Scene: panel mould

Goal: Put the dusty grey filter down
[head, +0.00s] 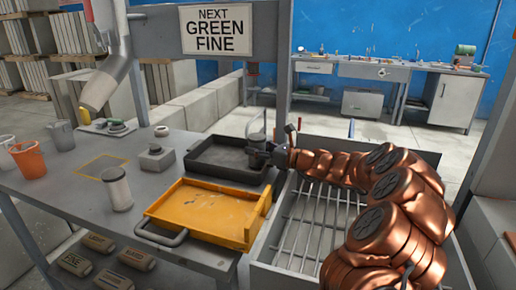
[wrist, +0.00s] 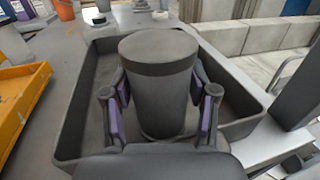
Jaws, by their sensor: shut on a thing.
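The dusty grey filter (wrist: 160,85) is a dark grey cylinder with a darker top band, upright between my gripper's purple-padded fingers (wrist: 160,108) in the wrist view. My gripper (head: 257,153) is shut on it. In the head view the filter (head: 256,138) is small and partly hidden by the gripper. It is at the right end of a black tray (head: 213,172); the wrist view shows the tray (wrist: 82,110) around it. I cannot tell whether its base touches the tray floor.
A yellow tray (head: 205,212) lies in front of the black tray. A pale cylinder (head: 117,188) stands on the bench to the left, near a yellow outlined square (head: 103,167). An orange bucket (head: 28,158) is at far left. A sign (head: 217,29) reads "NEXT GREEN FINE".

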